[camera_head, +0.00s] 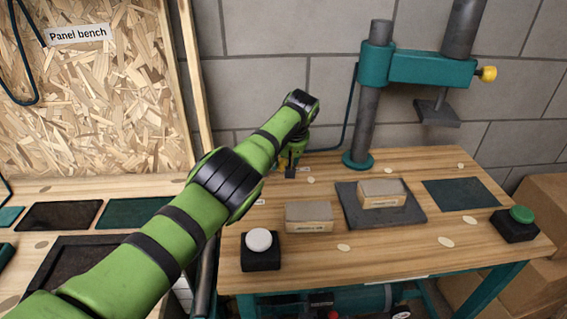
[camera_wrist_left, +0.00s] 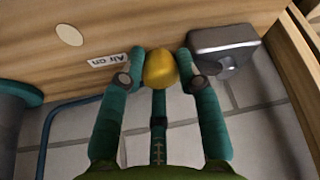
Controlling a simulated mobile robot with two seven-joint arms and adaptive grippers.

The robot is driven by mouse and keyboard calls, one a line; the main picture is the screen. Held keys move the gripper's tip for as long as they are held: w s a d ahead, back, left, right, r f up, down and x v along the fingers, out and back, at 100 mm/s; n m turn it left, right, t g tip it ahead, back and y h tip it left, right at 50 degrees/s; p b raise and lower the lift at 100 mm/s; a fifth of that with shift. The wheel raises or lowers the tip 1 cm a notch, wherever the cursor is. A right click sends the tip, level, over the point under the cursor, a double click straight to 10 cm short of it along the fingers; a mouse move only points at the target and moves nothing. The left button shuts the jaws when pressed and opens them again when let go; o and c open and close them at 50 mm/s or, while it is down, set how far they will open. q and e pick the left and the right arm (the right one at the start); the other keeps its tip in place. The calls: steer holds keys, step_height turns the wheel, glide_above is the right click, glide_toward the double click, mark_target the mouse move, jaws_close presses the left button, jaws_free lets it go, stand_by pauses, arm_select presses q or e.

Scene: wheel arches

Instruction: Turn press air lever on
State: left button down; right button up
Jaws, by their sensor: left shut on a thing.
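My left gripper (camera_head: 292,168) reaches to the back left of the wooden bench, near a small white label. In the left wrist view the two fingers of my left gripper (camera_wrist_left: 161,75) are closed on a yellow round knob (camera_wrist_left: 160,70), one on each side. I take the knob to be the end of the press air lever; its shaft is mostly hidden. A label reading "Air on" (camera_wrist_left: 107,60) lies just left of the knob. A grey metal box (camera_wrist_left: 225,45) sits just right of the fingers. In the head view my arm and gripper hide the knob.
The teal press (camera_head: 415,67) stands at the back of the bench (camera_head: 395,245). A white button (camera_head: 259,240) and a green button (camera_head: 521,214) stand on black boxes near the front. A chipboard panel (camera_head: 110,95) stands at left.

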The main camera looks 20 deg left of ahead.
arm_select(q)
steer(key=shift+w+a+r, duration=0.2)
steer(key=shift+r, duration=0.1)
steer(key=c, duration=0.9)
jaws_free()
steer(key=shift+c, duration=0.2)
steer(key=shift+o, duration=0.2)
steer(key=shift+f, duration=0.15)
steer(key=shift+s, duration=0.1)
steer(key=shift+d+r, duration=0.25)
steer(key=shift+r, duration=0.15)
steer(key=v, duration=1.1)
steer(key=shift+s, duration=0.2)
steer(key=shift+a, duration=0.15)
